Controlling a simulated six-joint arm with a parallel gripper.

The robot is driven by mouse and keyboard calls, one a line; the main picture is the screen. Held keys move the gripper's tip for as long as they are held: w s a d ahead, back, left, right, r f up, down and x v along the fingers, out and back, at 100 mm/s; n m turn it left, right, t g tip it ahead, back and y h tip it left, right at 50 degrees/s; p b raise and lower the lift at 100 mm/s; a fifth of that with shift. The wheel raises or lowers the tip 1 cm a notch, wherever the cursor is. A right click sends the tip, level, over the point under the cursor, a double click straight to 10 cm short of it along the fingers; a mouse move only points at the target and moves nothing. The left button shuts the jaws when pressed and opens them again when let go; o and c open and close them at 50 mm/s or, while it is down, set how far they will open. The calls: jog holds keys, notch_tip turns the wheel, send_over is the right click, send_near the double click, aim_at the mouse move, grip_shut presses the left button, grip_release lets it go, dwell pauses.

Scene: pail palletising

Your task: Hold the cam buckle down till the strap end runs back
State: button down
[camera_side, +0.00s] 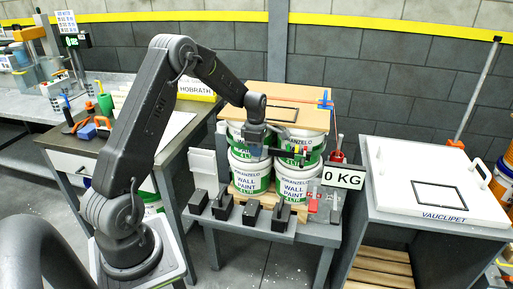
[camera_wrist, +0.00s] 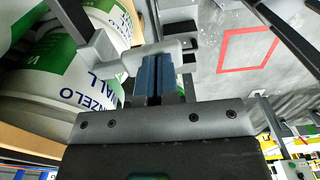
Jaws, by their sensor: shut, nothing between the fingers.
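White-and-green paint pails (camera_side: 250,178) stand stacked in two layers under a brown board (camera_side: 258,92). A thin red-orange strap (camera_side: 295,100) lies across the board to a blue piece (camera_side: 325,98) at its right edge. A red part (camera_side: 337,157) sits low at the right of the stack; I cannot tell whether it is the cam buckle. My gripper (camera_side: 257,152) is in front of the pails. In the wrist view its blue fingers (camera_wrist: 158,78) are shut together, with nothing between them. Their tips are at a grey rounded piece (camera_wrist: 105,50) beside a pail; contact is unclear.
Several dark blocks (camera_side: 252,212) line the front of the grey stand. A white-topped cabinet (camera_side: 430,185) is at right, a workbench (camera_side: 180,125) at left. A red square outline (camera_wrist: 248,50) marks the floor.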

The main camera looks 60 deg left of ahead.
jog(key=shift+s+d+f, duration=0.2)
jog(key=shift+d+f, duration=0.05)
jog(key=shift+f, duration=0.5)
notch_tip(320, 180, up, 14)
jog(key=s+d, duration=0.2)
jog(key=shift+s+d+r, duration=0.1)
jog(key=shift+d+r, duration=0.05)
jog(key=shift+r, duration=0.1)
jog(key=s+d+r+m+t, duration=0.2)
jog(key=s+d+r+m, duration=0.2)
jog(key=d+r+m, duration=0.35)
jog(key=s+d+m+t, duration=0.3)
jog(key=s+d+m, duration=1.2)
jog(key=m, duration=0.4)
jog(key=shift+s+d+t, duration=0.2)
jog(key=shift+s+t, duration=0.1)
jog(key=shift+s, duration=0.45)
